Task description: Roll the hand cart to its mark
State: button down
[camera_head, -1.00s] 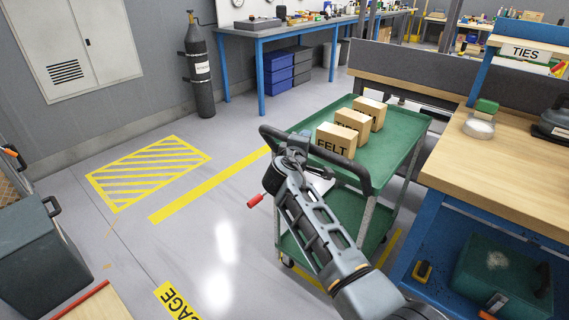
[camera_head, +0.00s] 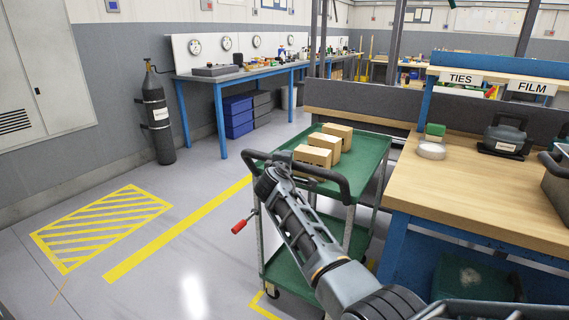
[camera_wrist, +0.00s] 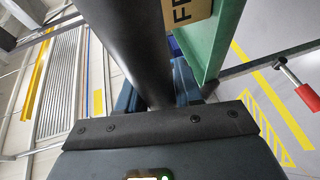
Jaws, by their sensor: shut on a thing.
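The green two-shelf hand cart (camera_head: 368,148) stands left of the wooden workbench, upright on its wheels. Its black push handle (camera_head: 335,184) faces me. My gripper (camera_head: 268,180) is shut on the left part of this handle. In the wrist view the thick dark handle bar (camera_wrist: 135,45) runs between my fingers (camera_wrist: 155,95). A yellow floor marking (camera_head: 262,306) shows partly at the cart's near left wheel. A yellow hatched floor rectangle (camera_head: 103,226) lies open to the left, beyond a yellow line (camera_head: 180,228). Which marking belongs to the cart cannot be told.
Several cardboard boxes (camera_head: 313,155) stand on the cart's top shelf. The workbench (camera_head: 470,190) is close on the cart's right. A gas cylinder (camera_head: 157,115) stands by the left wall. A blue-legged bench (camera_head: 220,120) with bins is behind. The floor to the left is clear.

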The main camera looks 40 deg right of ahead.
jog(key=shift+d, duration=0.25)
jog(key=c, duration=0.8)
grip_release()
jog(key=shift+c, duration=0.2)
jog(key=shift+a, duration=0.1)
jog(key=v, duration=0.7)
jog(key=shift+s+a+p, duration=0.15)
jog(key=shift+s+p, duration=0.05)
jog(key=shift+p, duration=0.2)
jog(key=shift+r, duration=0.1)
